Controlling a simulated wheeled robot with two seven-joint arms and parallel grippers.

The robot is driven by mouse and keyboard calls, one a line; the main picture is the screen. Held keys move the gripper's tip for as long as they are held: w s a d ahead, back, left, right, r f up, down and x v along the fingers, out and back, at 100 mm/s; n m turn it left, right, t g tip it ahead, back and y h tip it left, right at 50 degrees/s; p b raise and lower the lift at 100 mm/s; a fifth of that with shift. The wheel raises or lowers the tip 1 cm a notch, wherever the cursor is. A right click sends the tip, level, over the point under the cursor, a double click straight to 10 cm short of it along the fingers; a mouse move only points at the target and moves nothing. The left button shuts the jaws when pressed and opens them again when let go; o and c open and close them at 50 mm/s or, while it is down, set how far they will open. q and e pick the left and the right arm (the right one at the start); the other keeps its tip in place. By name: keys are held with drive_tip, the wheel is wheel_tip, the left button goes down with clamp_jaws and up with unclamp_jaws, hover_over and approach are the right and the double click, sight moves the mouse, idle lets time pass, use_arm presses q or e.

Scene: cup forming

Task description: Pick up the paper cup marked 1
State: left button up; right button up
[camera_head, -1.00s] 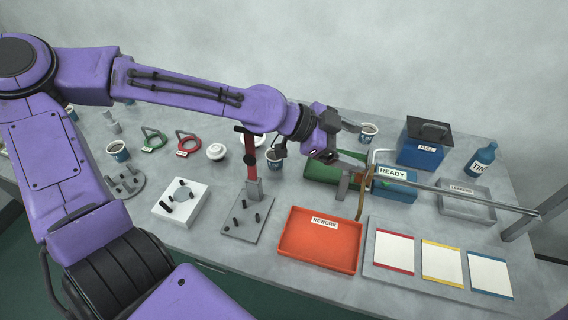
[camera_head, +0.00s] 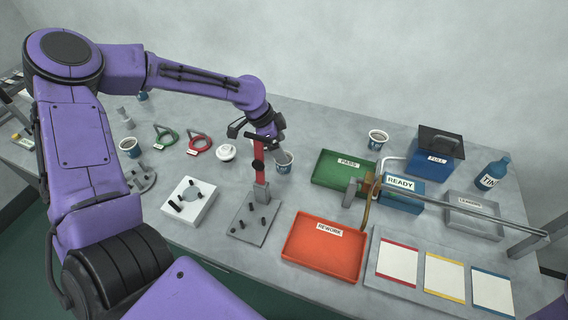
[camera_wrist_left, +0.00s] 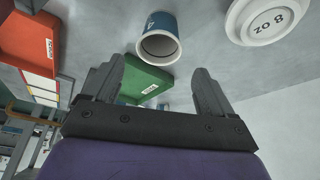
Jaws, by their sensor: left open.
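A blue paper cup with a white rim (camera_head: 284,162) stands on the table just right of the red-handled press. What looks like the same cup shows at the top of the left wrist view (camera_wrist_left: 160,38), beyond the fingertips and not between them. Other cups stand at the back (camera_head: 377,138) and at the left (camera_head: 130,147). I cannot read a 1 on any of them. My left gripper (camera_wrist_left: 155,92) is open and empty; in the head view (camera_head: 268,133) it is above and behind the press handle, partly hidden. My right gripper is not in view.
The press with its red handle (camera_head: 259,170) stands close to the cup. Nearby are a white 8 oz disc (camera_head: 226,152), the green PASS tray (camera_head: 335,168), the red REWORK tray (camera_head: 322,262) and the blue READY box (camera_head: 402,192). A long metal bar (camera_head: 470,215) crosses the right side.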

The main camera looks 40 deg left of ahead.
use_arm(q)
drive_tip(key=x, duration=0.5)
drive_tip(key=shift+s+a+f+p, duration=0.25)
drive_tip(key=shift+s+a+p, duration=0.05)
drive_tip(key=shift+s, duration=0.1)
drive_tip(key=shift+w+d+f, duration=0.15)
drive_tip(key=shift+f, duration=0.05)
drive_tip(key=c, duration=1)
